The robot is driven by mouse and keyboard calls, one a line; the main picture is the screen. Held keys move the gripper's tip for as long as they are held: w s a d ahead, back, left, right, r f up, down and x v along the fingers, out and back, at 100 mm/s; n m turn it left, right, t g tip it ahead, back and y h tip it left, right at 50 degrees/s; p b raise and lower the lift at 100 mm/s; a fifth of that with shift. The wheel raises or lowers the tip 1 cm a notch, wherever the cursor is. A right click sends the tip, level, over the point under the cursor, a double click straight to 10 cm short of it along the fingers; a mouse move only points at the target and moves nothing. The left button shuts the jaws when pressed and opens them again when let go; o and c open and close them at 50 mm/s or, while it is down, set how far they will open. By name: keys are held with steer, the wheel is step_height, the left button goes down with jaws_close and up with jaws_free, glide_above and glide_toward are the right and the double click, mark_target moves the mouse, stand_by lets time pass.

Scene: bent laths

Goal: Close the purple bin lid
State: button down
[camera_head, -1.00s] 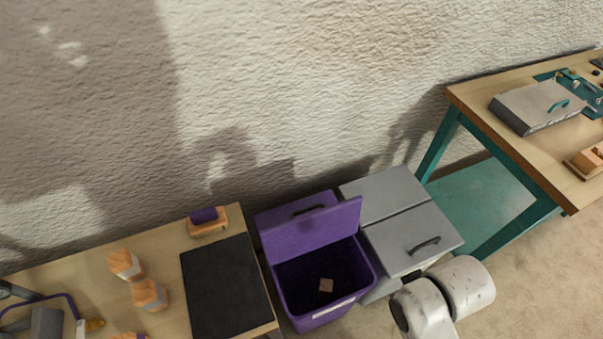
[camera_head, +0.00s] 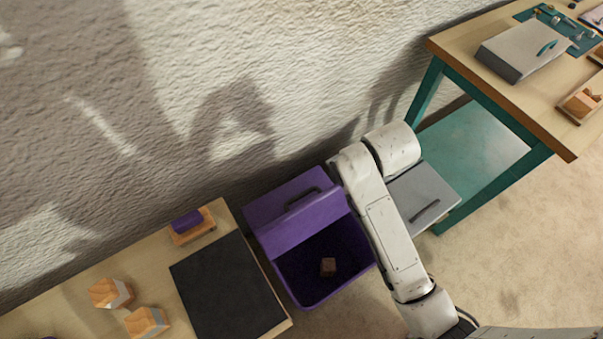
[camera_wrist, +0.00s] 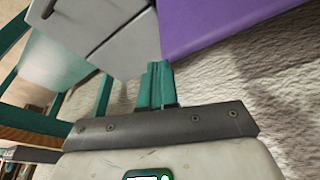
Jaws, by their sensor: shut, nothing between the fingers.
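The purple bin (camera_head: 312,285) stands on the floor beside the wooden table in the head view. Its purple lid (camera_head: 300,218) is raised at the back, with a dark handle, and the bin's mouth is open. A small wooden block lies inside the bin (camera_head: 328,267). In the wrist view, a purple panel of the bin or its lid (camera_wrist: 215,20) fills the upper right. My gripper (camera_wrist: 155,68) shows there with its teal fingers shut and empty, their tips close to the panel's left edge; I cannot tell if they touch. My arm hides the gripper in the head view.
A grey bin (camera_head: 425,195) stands right of the purple one, partly behind my arm. A wooden table (camera_head: 225,215) with a black mat (camera_head: 228,290) is at left. A teal-legged bench (camera_head: 500,85) is at right. The textured wall is close behind the bins.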

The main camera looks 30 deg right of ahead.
steer(key=w+d+m+g, duration=0.2)
steer(key=w+m+g, duration=0.1)
steer(key=w+m, duration=0.5)
steer(key=w+a+m+g+y, duration=0.2)
steer(key=w+a+m+g, duration=0.3)
steer(key=a, duration=0.7)
step_height(320, 180, down, 8)
steer(key=s+t, duration=0.1)
steer(key=s, duration=0.1)
steer(key=shift+s+a+b, duration=0.2)
steer(key=shift+s+b, duration=0.15)
steer(key=shift+b, duration=0.05)
